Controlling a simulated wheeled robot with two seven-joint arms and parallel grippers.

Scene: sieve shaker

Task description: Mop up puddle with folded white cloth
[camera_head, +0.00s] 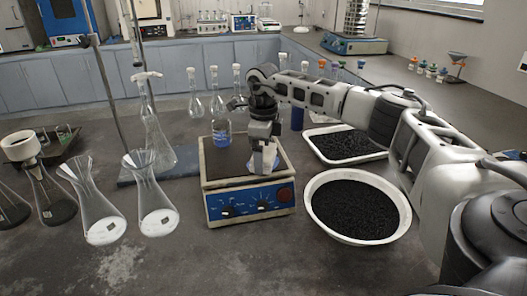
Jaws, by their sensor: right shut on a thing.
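My right gripper (264,143) points down over the top plate of a blue-fronted hotplate (250,203). It is shut on the folded white cloth (263,160), which is at the right part of the plate. I cannot tell how firmly the cloth presses on the plate. A bluish patch, seemingly the puddle (283,161), shows beside the cloth at the plate's right side; the cloth and gripper hide part of it. My left gripper is not in view.
A glass vessel with blue liquid (221,134) stands close left of my gripper, at the plate's back. A white bowl of black grains (316,206) and a white tray (318,156) lie right. Glass flasks (98,205) crowd the left. The front bench is clear.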

